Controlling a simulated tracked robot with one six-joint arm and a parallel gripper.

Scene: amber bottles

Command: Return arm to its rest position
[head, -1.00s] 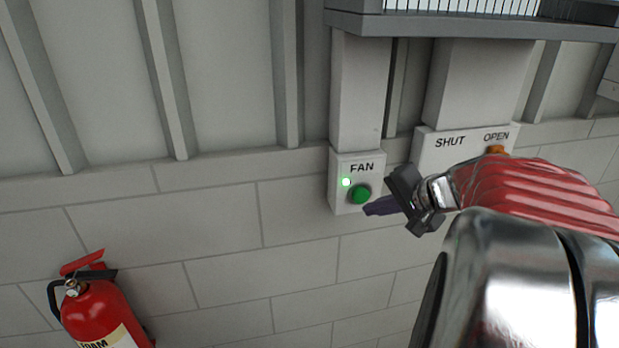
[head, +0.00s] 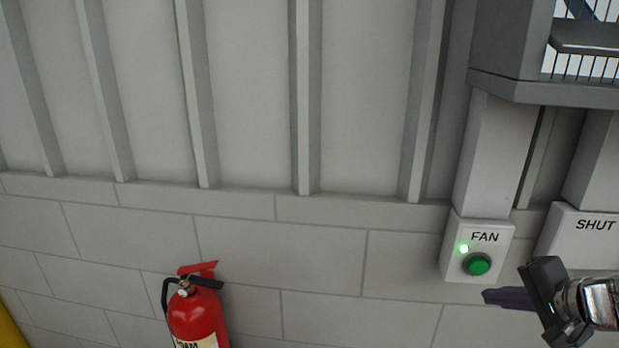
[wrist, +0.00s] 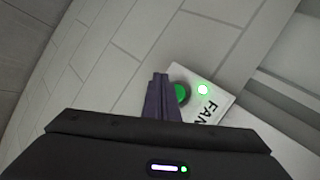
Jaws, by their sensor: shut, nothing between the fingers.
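My gripper (head: 490,297) is at the lower right of the head view, its dark purple fingers together and empty, pointing left. It sits just below and right of the FAN box (head: 452,262), a white wall box with a green button (head: 477,264) and a lit green lamp (head: 464,248). In the wrist view the shut fingers (wrist: 160,80) overlap the left edge of the green button (wrist: 182,94) in the picture. The lit lamp (wrist: 204,90) and the FAN lettering show beside it. I cannot tell the gap between fingertips and box. Most of my arm is out of the head view.
A second white box marked SHUT (head: 590,250) is at the right edge. A grey housing with a grille (head: 510,85) juts out above. A red fire extinguisher (head: 197,318) is at lower left. A yellow thing (head: 8,335) shows at the bottom left corner.

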